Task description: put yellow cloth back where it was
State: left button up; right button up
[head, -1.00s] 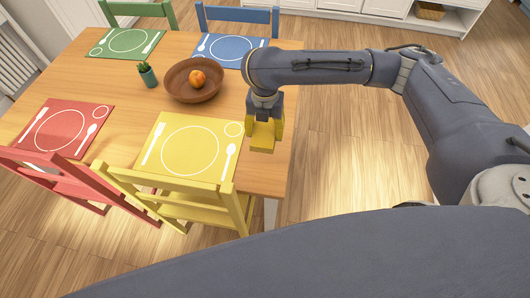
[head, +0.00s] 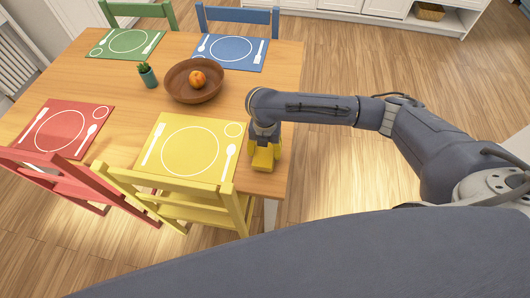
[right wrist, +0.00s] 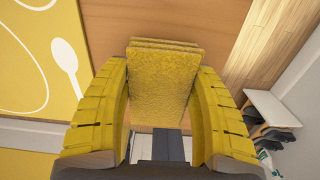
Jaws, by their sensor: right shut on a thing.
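The folded yellow cloth (right wrist: 162,85) is held between the two yellow fingers of my right gripper (right wrist: 160,95) in the right wrist view. In the head view, my right gripper (head: 264,152) points down near the right edge of the table, just right of the yellow placemat. The cloth (head: 263,164) shows there as a small yellow block below the fingers. I cannot tell whether the cloth touches the tabletop. My left gripper is not in view.
The yellow placemat (head: 190,150) lies beside the gripper, with the yellow chair (head: 185,190) in front. A brown bowl (head: 180,93) with an orange fruit (head: 197,79) and a small potted plant (head: 147,75) stand on the wooden table (head: 120,90). Floor is open to the right.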

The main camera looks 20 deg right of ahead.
aim_at(265, 150)
jog(key=shift+f, duration=0.8)
jog(key=shift+f, duration=0.1)
jog(key=o, duration=1)
notch_tip(265, 150, up, 12)
jog(key=shift+r, duration=0.15)
